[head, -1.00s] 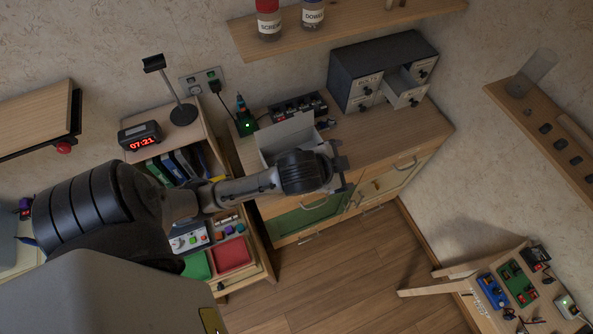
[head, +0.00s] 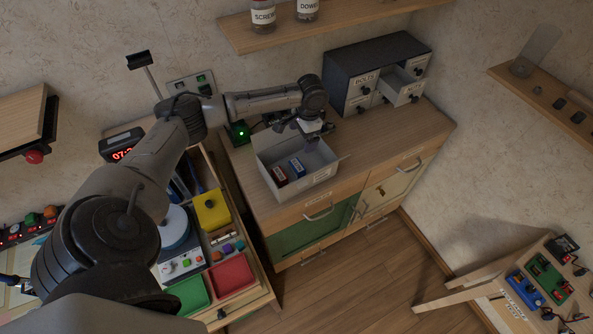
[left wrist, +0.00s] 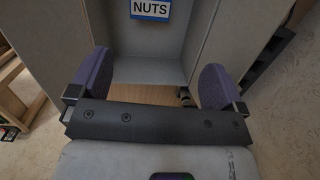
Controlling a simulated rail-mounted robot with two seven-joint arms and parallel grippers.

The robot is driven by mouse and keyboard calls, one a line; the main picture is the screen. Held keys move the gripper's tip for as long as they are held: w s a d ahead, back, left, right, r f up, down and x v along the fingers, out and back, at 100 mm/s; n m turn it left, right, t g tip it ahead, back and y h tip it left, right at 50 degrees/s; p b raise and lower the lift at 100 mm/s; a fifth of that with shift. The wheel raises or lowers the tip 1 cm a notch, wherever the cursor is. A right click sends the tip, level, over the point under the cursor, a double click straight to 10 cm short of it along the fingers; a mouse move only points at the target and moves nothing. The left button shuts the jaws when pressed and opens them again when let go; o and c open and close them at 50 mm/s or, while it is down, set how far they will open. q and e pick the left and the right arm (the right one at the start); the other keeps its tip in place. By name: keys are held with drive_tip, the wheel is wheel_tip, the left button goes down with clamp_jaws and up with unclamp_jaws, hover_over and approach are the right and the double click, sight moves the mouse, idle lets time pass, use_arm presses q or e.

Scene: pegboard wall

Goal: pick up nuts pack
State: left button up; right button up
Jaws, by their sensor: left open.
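The nuts pack, with a white NUTS label edged in blue, shows at the top of the left wrist view (left wrist: 150,9), partly cut off. It appears to be the blue pack (head: 297,167) inside the open grey box (head: 318,178) in the head view. A darker reddish pack (head: 279,175) lies to its left. My left gripper (head: 312,140) is over the back right part of the box, apart from the packs. In the left wrist view its purple-padded fingers (left wrist: 156,80) are spread, with nothing between them. My right gripper is not in view.
The box stands on a wooden cabinet (head: 395,150). A dark drawer unit (head: 378,65) with one drawer pulled out stands behind it to the right. A shelf with jars (head: 330,22) runs above. A cluttered drawer (head: 232,278) lies front left.

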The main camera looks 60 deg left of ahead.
sight(297, 165)
use_arm(q)
drive_tip(key=shift+n+h, duration=0.3)
drive_tip(key=f, duration=0.4)
drive_tip(key=s+f, duration=0.1)
drive_tip(key=f, duration=0.4)
drive_tip(key=s+d+f+b, duration=0.1)
drive_tip(key=f, duration=0.3)
drive_tip(key=shift+s+f, duration=0.25)
drive_tip(key=shift+f, duration=0.05)
drive_tip(key=shift+c, duration=0.3)
drive_tip(key=c, duration=1)
